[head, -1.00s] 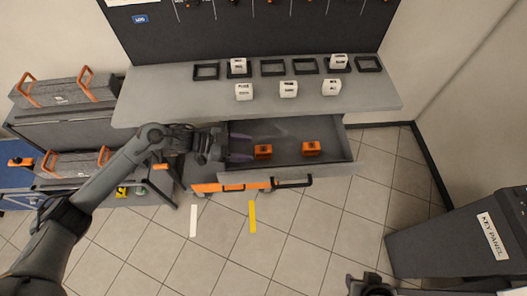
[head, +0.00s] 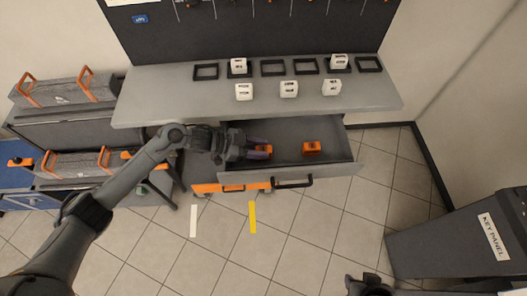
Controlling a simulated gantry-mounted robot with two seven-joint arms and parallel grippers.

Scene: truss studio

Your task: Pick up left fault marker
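Two orange fault markers lie in the open grey drawer (head: 335,165). The left fault marker (head: 264,149) is partly hidden by my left gripper (head: 262,148), whose fingers reach over it from the left. I cannot tell whether the fingers touch it or have shut on it. The right fault marker (head: 312,148) lies apart, with clear drawer floor between the two. My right gripper (head: 368,287) shows only in part at the bottom edge, well away from the drawer.
Above the drawer, the grey worktop (head: 160,95) carries white labelled blocks (head: 289,89) and black square frames (head: 272,68). The drawer's front has a dark handle (head: 295,183). Grey cases with orange handles (head: 62,88) stand left. A key panel box (head: 440,240) is at lower right.

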